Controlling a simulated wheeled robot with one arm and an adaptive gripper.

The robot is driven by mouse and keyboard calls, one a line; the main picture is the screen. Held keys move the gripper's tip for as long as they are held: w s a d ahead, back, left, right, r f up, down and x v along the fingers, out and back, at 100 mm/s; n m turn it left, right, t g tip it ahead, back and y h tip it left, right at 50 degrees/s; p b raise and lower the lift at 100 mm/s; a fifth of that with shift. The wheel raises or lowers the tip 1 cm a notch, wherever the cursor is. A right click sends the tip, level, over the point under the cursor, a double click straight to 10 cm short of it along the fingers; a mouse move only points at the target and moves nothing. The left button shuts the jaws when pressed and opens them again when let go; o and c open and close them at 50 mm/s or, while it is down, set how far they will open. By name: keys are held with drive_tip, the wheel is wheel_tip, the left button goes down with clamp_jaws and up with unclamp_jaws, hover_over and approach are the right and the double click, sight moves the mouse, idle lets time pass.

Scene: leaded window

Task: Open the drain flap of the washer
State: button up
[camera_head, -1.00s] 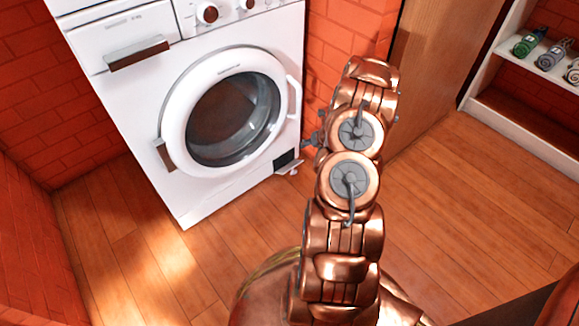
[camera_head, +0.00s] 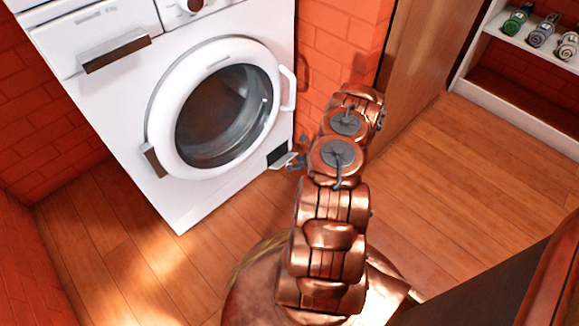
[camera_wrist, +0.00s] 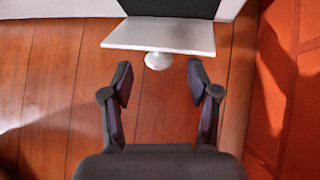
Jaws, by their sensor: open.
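The white washer (camera_head: 110,110) stands against the brick wall at the left in the head view. At its lower right corner is a dark square opening (camera_head: 278,155), with the small white drain flap (camera_head: 283,164) folded down and sticking out in front. In the wrist view the flap (camera_wrist: 160,36) lies roughly level below the dark opening (camera_wrist: 170,8), and a round white knob (camera_wrist: 158,61) sits at its near edge. My gripper (camera_wrist: 160,82) is open and empty, with the knob just beyond and between its fingertips, apparently not touched. In the head view my gripper (camera_head: 297,162) is small and partly hidden by my arm.
The washer's round door (camera_head: 222,113) is closed, and the detergent drawer handle (camera_head: 117,50) is above it. A brick wall (camera_wrist: 285,90) is close on the right in the wrist view. A shelf (camera_head: 520,120) stands at the right. The wooden floor in front is clear.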

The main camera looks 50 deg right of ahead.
drive_tip(key=shift+b+x, duration=0.55)
drive_tip(key=shift+x, duration=1.25)
drive_tip(key=shift+a, duration=0.1)
drive_tip(key=shift+c, duration=0.3)
clamp_jaws()
